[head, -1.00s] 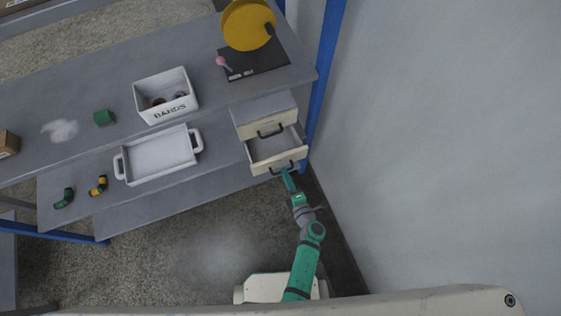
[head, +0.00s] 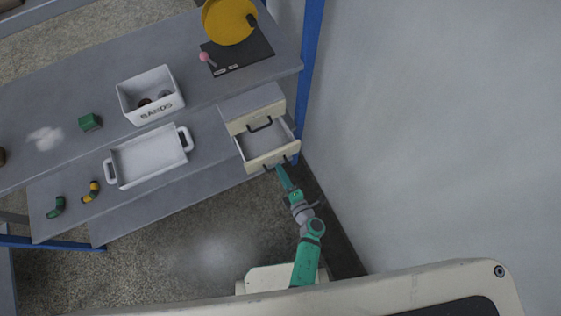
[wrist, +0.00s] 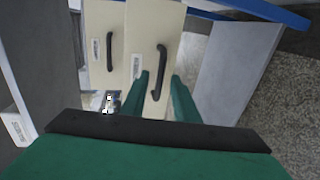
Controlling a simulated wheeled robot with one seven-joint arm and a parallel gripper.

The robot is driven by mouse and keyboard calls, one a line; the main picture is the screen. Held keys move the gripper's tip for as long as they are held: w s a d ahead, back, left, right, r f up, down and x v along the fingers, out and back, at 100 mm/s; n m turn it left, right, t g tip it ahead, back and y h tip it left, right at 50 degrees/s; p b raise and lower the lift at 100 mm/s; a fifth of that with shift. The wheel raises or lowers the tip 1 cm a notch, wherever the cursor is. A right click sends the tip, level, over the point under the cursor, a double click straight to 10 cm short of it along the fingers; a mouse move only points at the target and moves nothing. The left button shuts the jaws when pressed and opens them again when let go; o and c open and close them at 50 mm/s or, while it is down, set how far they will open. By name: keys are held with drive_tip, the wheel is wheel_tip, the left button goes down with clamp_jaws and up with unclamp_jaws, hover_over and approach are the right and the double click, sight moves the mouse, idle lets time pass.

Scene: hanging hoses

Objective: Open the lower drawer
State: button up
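The lower drawer (head: 256,146) is pulled out of a small cream two-drawer unit, with its grey inside showing in the head view. Its front (wrist: 143,52) also shows in the wrist view, with a black handle (wrist: 158,74). The upper drawer (head: 251,121) is shut and has its own handle (wrist: 110,52). My gripper (head: 279,170) is at the lower drawer's front. In the wrist view its green fingers (wrist: 160,76) stand apart on either side of the lower handle, with gaps visible. Contact with the handle cannot be told.
A blue post (head: 312,60) and a grey wall (head: 430,130) stand close on the right. Bare floor (head: 200,245) lies in front of the shelf.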

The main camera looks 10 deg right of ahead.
drive_tip(key=v, duration=1)
idle(0.3)
drive_tip(key=s+a+r+m+h, duration=0.1)
drive_tip(key=s+a+r+m, duration=0.1)
drive_tip(key=s+r+m, duration=0.2)
drive_tip(key=s+a+r+m+h, duration=0.2)
drive_tip(key=s+r+m, duration=0.3)
drive_tip(key=r+m, duration=0.5)
drive_tip(key=s+a+r+m+h, duration=0.1)
drive_tip(key=s+a+r+m, duration=0.3)
drive_tip(key=r, duration=1)
drive_tip(key=s+m, duration=0.1)
drive_tip(key=m, duration=0.2)
drive_tip(key=shift+a+m+t+h, duration=0.15)
drive_tip(key=shift+m+t+h, duration=0.15)
drive_tip(key=shift+h, duration=0.1)
drive_tip(key=shift+r, duration=0.1)
